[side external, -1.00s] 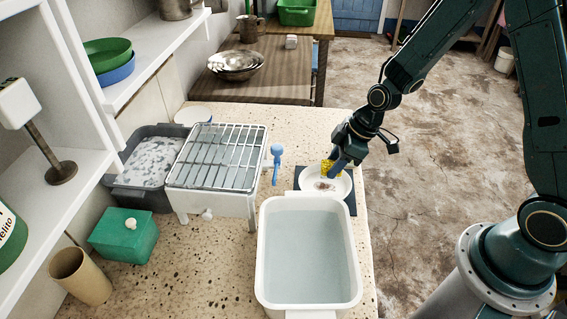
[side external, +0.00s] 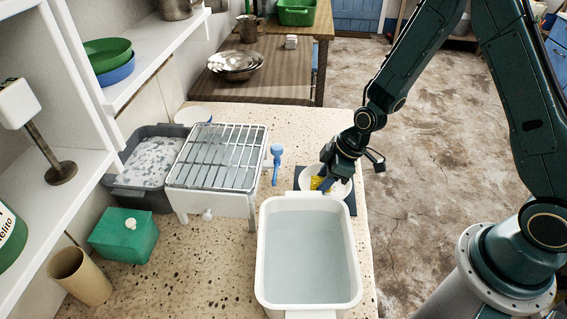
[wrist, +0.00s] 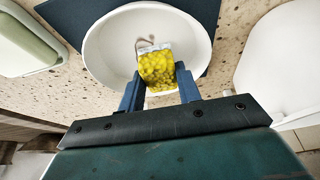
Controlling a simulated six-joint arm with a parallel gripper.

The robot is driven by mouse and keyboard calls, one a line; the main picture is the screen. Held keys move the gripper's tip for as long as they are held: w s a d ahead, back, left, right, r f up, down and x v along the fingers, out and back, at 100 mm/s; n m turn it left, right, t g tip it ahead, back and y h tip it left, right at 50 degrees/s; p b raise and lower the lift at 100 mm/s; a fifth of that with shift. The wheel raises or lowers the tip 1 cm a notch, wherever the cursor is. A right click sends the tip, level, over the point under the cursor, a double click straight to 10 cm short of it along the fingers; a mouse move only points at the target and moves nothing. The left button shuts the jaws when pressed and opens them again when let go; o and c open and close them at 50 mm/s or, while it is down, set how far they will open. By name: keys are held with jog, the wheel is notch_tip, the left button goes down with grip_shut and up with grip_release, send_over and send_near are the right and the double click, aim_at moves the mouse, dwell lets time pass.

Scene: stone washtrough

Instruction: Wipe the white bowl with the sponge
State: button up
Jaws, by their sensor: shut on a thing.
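The white bowl (side external: 341,188) sits on a dark mat (side external: 350,204) on the speckled stone counter, behind the water-filled basin. My gripper (side external: 322,184) is over the bowl, pointing down, and hides part of it. It is shut on a yellow sponge (side external: 317,183). In the wrist view the sponge (wrist: 157,70) is between the two blue fingers, inside the outline of the bowl (wrist: 105,45). A brownish mark (wrist: 140,42) shows in the bowl beside the sponge's far edge. I cannot tell whether the sponge presses on the bowl.
A white basin of water (side external: 262,250) stands in front of the bowl. A wire rack (side external: 222,155), a blue brush-like item (side external: 276,160) and a grey tub of suds (side external: 128,190) are to the left. A green box (side external: 123,240) and tan cup (side external: 80,277) stand front left.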

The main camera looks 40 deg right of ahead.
jog(key=shift+s+d, duration=0.15)
jog(key=shift+d, duration=0.6)
jog(key=shift+s+d, duration=0.1)
jog(key=shift+d, duration=0.6)
jog(key=shift+a, duration=0.35)
jog(key=shift+w+a, duration=0.15)
jog(key=shift+a, duration=1.3)
jog(key=shift+s+d, duration=0.2)
jog(key=shift+d, duration=1.45)
notch_tip(320, 180, up, 8)
jog(key=shift+w+d+r, duration=0.1)
